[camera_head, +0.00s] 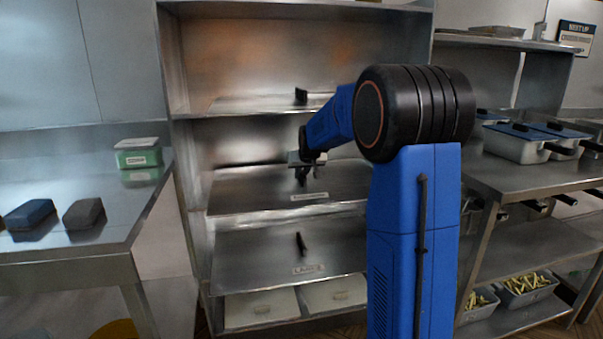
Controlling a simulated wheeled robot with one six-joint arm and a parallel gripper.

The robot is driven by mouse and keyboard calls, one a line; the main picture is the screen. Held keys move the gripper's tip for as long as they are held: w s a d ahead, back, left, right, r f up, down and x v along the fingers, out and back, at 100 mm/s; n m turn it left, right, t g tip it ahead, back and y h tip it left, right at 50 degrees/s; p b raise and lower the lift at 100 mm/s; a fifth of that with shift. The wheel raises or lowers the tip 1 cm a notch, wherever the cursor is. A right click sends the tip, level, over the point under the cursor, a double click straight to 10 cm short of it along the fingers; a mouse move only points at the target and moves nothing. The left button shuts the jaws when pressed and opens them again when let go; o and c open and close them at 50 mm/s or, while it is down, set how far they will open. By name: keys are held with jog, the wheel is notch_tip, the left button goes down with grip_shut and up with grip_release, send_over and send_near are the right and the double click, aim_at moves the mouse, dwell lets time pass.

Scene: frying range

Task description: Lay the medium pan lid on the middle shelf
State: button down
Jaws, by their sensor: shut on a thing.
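My gripper (307,163) is inside the open steel shelf unit, at the height of the middle shelf. It is shut on a dark upright handle, which I take to be that of the medium pan lid (250,187). The lid looks like a flat steel sheet, hard to tell from the shiny middle shelf (310,197), which has a label at its front. I cannot tell whether the lid touches the shelf. Another black handle (301,95) stands on the upper shelf, and another (301,243) on the lower shelf. My arm hides the right part of the shelves.
Shelf walls stand close on both sides. At left, a steel table holds a green-and-white box (138,153) and two dark blocks (30,214) (84,213). At right, a counter carries lidded pans (515,147), with baskets of fries (525,287) below. White containers (262,308) sit at the bottom.

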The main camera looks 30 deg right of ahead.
jog(key=shift+f, duration=0.6)
dwell(0.8)
jog(key=c, duration=1.6)
grip_release()
jog(key=shift+c, duration=0.2)
jog(key=shift+o, duration=1)
jog(key=shift+s+f, duration=0.1)
jog(key=shift+r, duration=3.65)
